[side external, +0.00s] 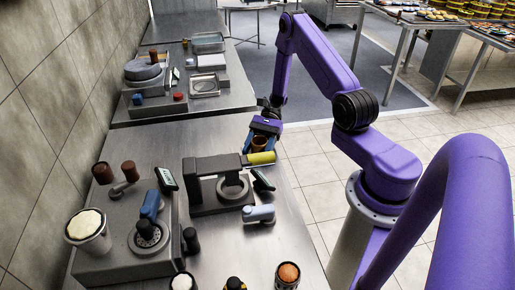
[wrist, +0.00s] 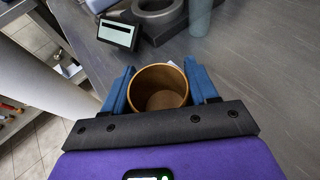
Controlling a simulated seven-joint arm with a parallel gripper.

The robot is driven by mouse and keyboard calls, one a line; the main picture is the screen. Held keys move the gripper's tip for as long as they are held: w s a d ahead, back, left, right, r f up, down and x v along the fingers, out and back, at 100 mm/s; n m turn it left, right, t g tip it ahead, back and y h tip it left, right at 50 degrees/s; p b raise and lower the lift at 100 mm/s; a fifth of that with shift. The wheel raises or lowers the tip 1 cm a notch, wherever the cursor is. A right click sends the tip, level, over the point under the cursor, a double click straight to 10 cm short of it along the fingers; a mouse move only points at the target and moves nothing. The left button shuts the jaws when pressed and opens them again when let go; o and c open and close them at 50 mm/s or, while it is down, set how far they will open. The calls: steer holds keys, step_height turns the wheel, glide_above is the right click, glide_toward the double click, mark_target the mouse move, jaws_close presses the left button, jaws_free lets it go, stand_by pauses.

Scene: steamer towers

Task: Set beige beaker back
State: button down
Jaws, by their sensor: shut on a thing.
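The beige beaker (wrist: 160,88) is a round, open-topped tan cup, and it looks empty inside. In the wrist view it sits upright between the two blue fingers of my gripper (wrist: 160,92), which is shut on its sides. In the side view my gripper (side external: 264,128) is at the right edge of the steel counter (side external: 235,262), with the beaker (side external: 259,144) below it. Whether the beaker's base touches anything is hidden.
A dark grey device (side external: 205,170) with a round ring and a yellow-green cylinder (side external: 262,158) stands close by. A light blue bottle-like item (side external: 259,213) is nearer. Another machine with a white-filled cup (side external: 87,225) stands left.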

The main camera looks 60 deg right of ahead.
steer(key=shift+f, duration=0.15)
steer(key=shift+c, duration=1.1)
jaws_free()
steer(key=shift+d, duration=0.1)
steer(key=v, duration=1.7)
steer(key=shift+d, duration=0.15)
